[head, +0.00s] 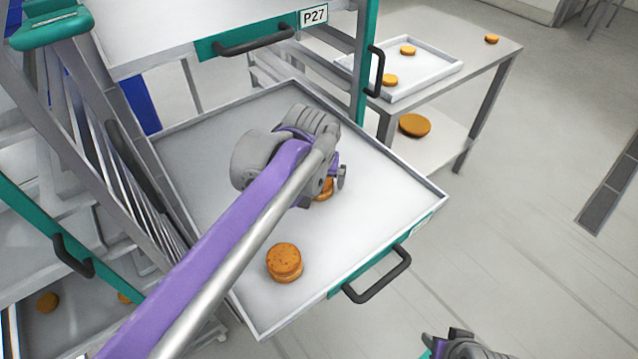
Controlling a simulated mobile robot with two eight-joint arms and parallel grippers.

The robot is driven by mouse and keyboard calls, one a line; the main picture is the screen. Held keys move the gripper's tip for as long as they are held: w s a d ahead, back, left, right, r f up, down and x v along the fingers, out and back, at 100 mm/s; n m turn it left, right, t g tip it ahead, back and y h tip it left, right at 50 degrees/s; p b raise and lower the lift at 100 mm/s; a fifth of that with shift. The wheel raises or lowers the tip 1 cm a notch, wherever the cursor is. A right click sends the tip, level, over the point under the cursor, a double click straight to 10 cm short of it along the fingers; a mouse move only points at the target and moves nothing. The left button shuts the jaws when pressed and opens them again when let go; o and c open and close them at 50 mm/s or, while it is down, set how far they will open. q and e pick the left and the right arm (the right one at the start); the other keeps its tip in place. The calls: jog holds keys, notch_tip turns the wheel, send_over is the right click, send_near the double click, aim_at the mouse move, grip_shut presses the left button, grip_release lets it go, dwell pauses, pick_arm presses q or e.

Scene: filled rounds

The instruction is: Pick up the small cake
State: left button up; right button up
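Two orange-brown filled cakes lie in the pulled-out white drawer tray (395,200). The nearer, fully visible cake (284,262) sits toward the front left. The other cake (325,189) is mostly hidden behind my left gripper (325,180), so its full size cannot be judged. My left gripper reaches in from the lower left and is right at this partly hidden cake. One finger shows to the right of the cake; the other is hidden, so I cannot tell whether it grips. My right gripper (460,345) shows only in part at the bottom edge, away from the tray.
The tray has a raised rim and a black front handle (378,280). Behind stands a grey table (490,52) with a white tray (440,70) of small cakes, one loose cake (491,39), and a larger round (414,125) on its lower shelf. Rack rails stand left.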

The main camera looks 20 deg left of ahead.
pick_arm(q)
jog(key=shift+c, duration=0.3)
jog(key=c, duration=0.7)
